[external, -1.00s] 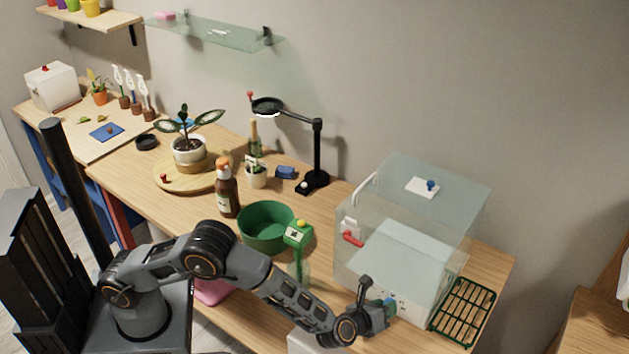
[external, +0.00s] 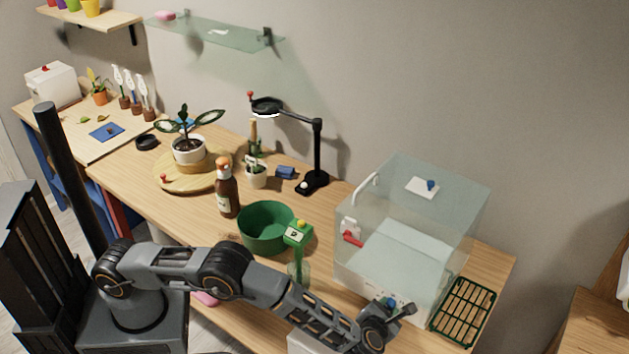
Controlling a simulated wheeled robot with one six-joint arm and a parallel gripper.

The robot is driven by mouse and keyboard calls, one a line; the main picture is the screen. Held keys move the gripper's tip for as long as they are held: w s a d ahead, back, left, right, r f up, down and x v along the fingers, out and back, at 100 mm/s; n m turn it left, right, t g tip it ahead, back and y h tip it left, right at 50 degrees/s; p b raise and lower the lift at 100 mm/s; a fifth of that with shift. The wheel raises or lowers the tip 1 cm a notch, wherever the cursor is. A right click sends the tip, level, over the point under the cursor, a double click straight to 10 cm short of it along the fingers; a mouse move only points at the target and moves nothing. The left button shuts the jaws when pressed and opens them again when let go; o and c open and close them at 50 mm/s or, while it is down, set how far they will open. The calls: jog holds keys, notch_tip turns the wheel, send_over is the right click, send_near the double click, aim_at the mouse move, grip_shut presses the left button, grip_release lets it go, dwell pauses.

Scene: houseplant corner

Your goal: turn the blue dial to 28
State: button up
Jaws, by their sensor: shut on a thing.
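The clear propagator box (external: 405,215) stands at the right end of the bench on a white base. The blue dial (external: 391,301) is on the front of that base, mostly hidden by my gripper. My gripper (external: 400,307) is at the front of the base, shut on the blue dial. The dial's scale and pointer are too small and covered to read. Another small blue knob (external: 431,185) sits on a white plate on the box's lid, apart from my gripper.
A green rack (external: 463,311) lies right of the box. A green pot (external: 266,229), a green-topped meter (external: 298,235) and a brown bottle (external: 227,190) stand to the left. A black lamp (external: 317,150) stands behind. A red-handled latch (external: 351,238) is on the box's side.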

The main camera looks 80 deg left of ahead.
jog(key=m+y+b, duration=0.1)
jog(key=m+g+b, duration=0.1)
jog(key=m, duration=0.1)
jog(key=shift+w+d+f+y, duration=0.1)
jog(key=shift+f+y, duration=0.2)
jog(key=shift+y, duration=0.1)
jog(key=shift+r+m+y+b, duration=0.1)
jog(key=shift+m+y+b, duration=0.55)
jog(key=shift+m, duration=0.35)
jog(key=o, duration=0.9)
jog(key=b+v, duration=0.2)
jog(key=v, duration=1.2)
jog(key=shift+w+r, duration=0.15)
jog(key=shift+w, duration=0.05)
